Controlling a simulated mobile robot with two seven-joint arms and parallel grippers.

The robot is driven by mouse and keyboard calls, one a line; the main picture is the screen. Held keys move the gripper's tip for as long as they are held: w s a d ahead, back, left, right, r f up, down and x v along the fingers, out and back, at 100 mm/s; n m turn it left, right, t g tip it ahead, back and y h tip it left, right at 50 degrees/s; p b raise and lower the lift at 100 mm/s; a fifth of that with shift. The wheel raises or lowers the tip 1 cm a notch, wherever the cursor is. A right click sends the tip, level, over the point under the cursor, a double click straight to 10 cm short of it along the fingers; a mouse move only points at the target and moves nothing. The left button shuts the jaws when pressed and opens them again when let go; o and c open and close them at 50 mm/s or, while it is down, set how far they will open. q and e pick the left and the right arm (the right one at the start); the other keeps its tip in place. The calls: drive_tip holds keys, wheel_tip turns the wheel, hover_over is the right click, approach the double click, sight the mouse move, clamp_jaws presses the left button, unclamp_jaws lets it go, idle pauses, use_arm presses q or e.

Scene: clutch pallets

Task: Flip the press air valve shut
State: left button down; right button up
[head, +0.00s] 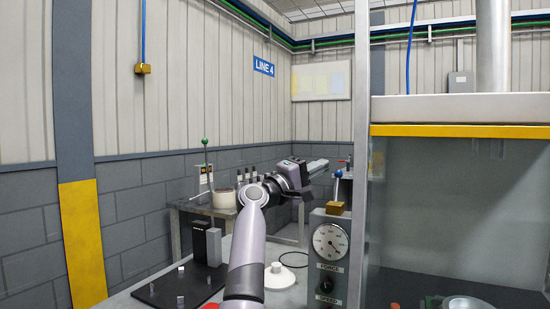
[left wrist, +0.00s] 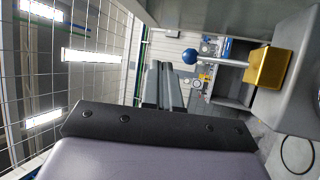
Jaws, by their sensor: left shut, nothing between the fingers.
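The air valve is a brass block (head: 335,208) on top of the grey press control box. Its lever stands upright and ends in a blue ball (head: 338,173). In the left wrist view the brass block (left wrist: 270,68) is at the right, and the thin lever runs left to the blue ball (left wrist: 190,56). My left gripper (head: 322,166) is shut and empty, at about the ball's height and just left of it in the head view. Its fingertips (left wrist: 162,66) show left of the ball in the wrist view. They look apart from it. My right gripper is out of view.
The control box carries a force gauge (head: 330,241). A glass-fronted press with a yellow band (head: 460,131) stands to the right, its grey post close to the valve. Below my arm is a bench with a black plate (head: 165,290) and a white part (head: 280,275).

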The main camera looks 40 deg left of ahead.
use_arm(q)
drive_tip(key=s+a+r+b, duration=0.1)
drive_tip(key=s+a+r, duration=0.1)
drive_tip(key=s, duration=0.8)
drive_tip(key=shift+a+r+b, duration=0.35)
drive_tip(key=shift+r, duration=0.15)
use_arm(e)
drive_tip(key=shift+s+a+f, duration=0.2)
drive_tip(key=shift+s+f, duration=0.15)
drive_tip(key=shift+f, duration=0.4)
